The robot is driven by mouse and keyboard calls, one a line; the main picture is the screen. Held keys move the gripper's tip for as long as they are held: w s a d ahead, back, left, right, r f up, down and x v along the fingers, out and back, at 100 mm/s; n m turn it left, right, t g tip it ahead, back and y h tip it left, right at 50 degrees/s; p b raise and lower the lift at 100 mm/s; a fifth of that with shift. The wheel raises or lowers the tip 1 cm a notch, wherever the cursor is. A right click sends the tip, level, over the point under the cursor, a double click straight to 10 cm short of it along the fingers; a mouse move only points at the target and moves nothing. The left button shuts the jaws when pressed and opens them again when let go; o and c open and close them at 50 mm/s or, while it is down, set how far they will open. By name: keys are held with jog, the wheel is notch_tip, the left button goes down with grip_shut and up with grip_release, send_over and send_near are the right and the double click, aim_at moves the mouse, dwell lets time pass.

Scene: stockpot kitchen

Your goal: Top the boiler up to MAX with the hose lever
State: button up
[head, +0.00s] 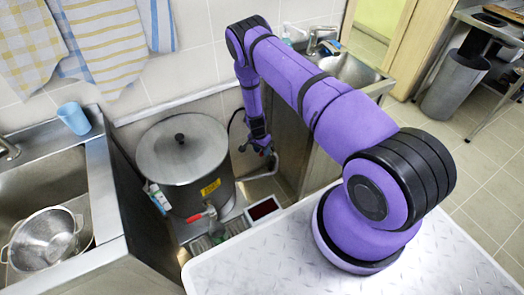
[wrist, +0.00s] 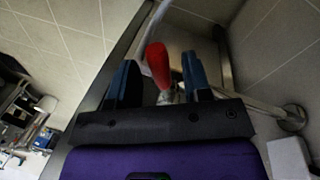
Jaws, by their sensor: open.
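The boiler (head: 190,190) is a large steel pot with a lid, standing in the gap between two counters in the head view. A sight gauge (head: 157,197) is on its front left side; its level is too small to read. My gripper (head: 264,150) points down just right of the boiler. In the wrist view my gripper (wrist: 158,72) is open, with its two blue fingers either side of a red lever (wrist: 158,62). The lever looks to be between the fingers, not gripped. Whether either finger touches it, I cannot tell. The hose beyond is partly hidden.
A red-handled tap (head: 194,217) sticks out of the boiler's front. A dark display box (head: 263,209) stands in front. A sink with a colander (head: 45,238) is at left, with a blue cup (head: 74,118) on its edge. Another sink (head: 350,72) lies behind my arm.

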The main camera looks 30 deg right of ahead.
jog(key=shift+f, duration=0.15)
grip_shut()
jog(key=w+m, duration=0.1)
jog(key=m, duration=0.1)
jog(key=w+m+y, duration=0.1)
jog(key=w+m, duration=0.1)
jog(key=m, duration=0.1)
jog(key=shift+a, duration=0.2)
grip_release()
notch_tip(320, 180, up, 11)
jog(key=w, duration=0.2)
jog(key=shift+f, duration=0.15)
dwell(0.3)
jog(key=shift+w, duration=0.1)
